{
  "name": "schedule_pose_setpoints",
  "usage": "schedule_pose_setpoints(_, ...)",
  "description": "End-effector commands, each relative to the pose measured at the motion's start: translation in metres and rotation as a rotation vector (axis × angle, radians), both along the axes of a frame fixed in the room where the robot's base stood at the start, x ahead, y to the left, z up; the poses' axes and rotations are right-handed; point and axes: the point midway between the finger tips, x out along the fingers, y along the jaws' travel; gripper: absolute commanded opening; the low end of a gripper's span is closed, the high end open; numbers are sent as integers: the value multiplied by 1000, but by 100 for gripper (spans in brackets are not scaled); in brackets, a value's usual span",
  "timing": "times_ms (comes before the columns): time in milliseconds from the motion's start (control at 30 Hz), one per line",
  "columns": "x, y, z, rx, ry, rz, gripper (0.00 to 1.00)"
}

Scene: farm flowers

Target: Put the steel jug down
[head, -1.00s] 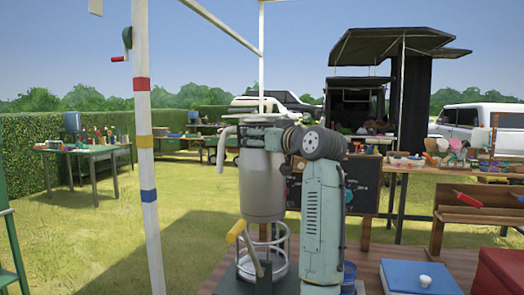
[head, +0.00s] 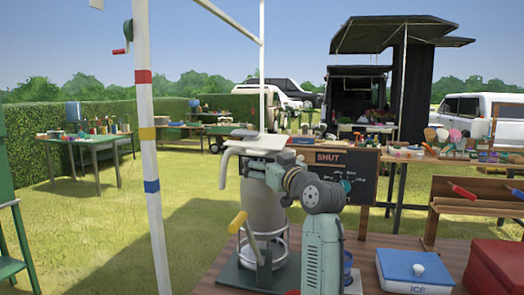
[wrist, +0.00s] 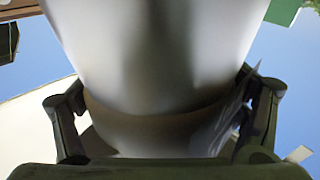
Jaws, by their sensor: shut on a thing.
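The steel jug (head: 264,203) is a tall grey metal can with a curved spout and a pale flat top. It is upright, with its lower part inside a white ring cage (head: 287,245) on a dark green base (head: 233,277). I cannot tell whether its bottom touches the base. My gripper (head: 258,168) is shut on the jug's upper part. In the wrist view the jug (wrist: 155,45) fills the middle, with a finger on each side of it. My arm hides part of the jug's right side.
A yellow-handled lever (head: 238,221) stands in front of the cage. A white post (head: 150,150) rises at left. A blue ice box (head: 414,271) and a red box (head: 496,268) sit at right on the wooden table. A chalkboard (head: 337,176) stands behind.

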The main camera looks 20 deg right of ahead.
Motion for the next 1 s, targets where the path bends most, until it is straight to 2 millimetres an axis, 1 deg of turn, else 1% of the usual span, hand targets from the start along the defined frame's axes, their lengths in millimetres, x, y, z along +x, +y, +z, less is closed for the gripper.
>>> schedule_pose_setpoints(33,20,-5,-63,33,118,6,27)
schedule_pose_setpoints(100,20,-4,-69,31,115,6,28)
schedule_pose_setpoints(133,19,-4,-72,32,117,7,31)
schedule_pose_setpoints(200,19,-4,-74,29,114,7,31)
schedule_pose_setpoints(233,19,-4,-74,28,113,6,32)
schedule_pose_setpoints(400,18,-6,-74,26,112,4,32)
schedule_pose_setpoints(433,20,-6,-80,27,125,4,95)
schedule_pose_setpoints(500,20,-7,-78,28,121,5,99)
schedule_pose_setpoints(533,19,-6,-77,28,120,5,100)
schedule_pose_setpoints(833,18,-5,-72,28,112,7,100)
schedule_pose_setpoints(933,11,-7,-72,27,109,6,100)
schedule_pose_setpoints(1000,2,-9,-73,27,107,6,100)
